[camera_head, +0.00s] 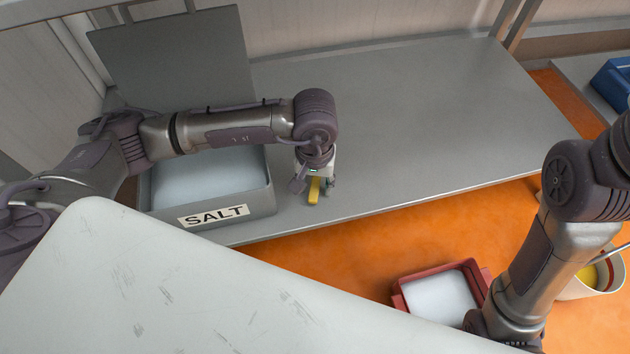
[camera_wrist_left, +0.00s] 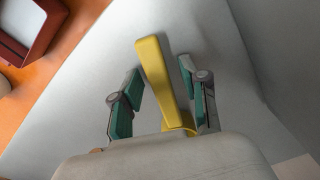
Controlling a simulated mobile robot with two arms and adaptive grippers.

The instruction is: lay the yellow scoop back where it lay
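The yellow scoop (camera_head: 314,190) is at the front edge of the grey worktop (camera_head: 420,120), just right of the salt bin (camera_head: 262,201). In the left wrist view its long yellow handle (camera_wrist_left: 158,75) runs between the fingers of my left gripper (camera_wrist_left: 160,82). Both fingers are apart, with a gap between each finger and the handle. The scoop's near end is hidden behind the gripper body. In the head view my left gripper (camera_head: 318,188) points down over the scoop. My right arm is at the right, but its gripper is out of view.
The salt bin holds white content and carries a SALT label. A red tray (camera_head: 398,297) with white content sits lower, over the orange floor (camera_head: 350,240). A pale bucket (camera_head: 606,282) and a blue box (camera_head: 612,82) are at the right. The worktop's right half is clear.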

